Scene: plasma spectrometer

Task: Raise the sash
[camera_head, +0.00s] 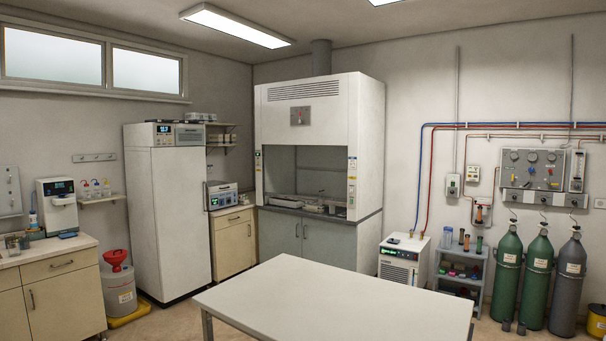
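The white fume hood (306,123) stands against the back wall near the middle of the view. It has a vent grille at the top and grey cabinet doors (294,233) below its work surface. Its front opening (305,172) shows the hood's interior, with pale trays (313,205) on the work surface. The sash is not clearly distinguishable, and I cannot tell its height. Neither of my grippers is in view, so both are away from the hood in this picture.
A white table (335,303) stands in the foreground between me and the hood. A tall white cabinet (168,220) is left of the hood. A chiller (403,260), a small shelf (459,268) and gas cylinders (538,268) stand right. Floor (174,318) shows left of the table.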

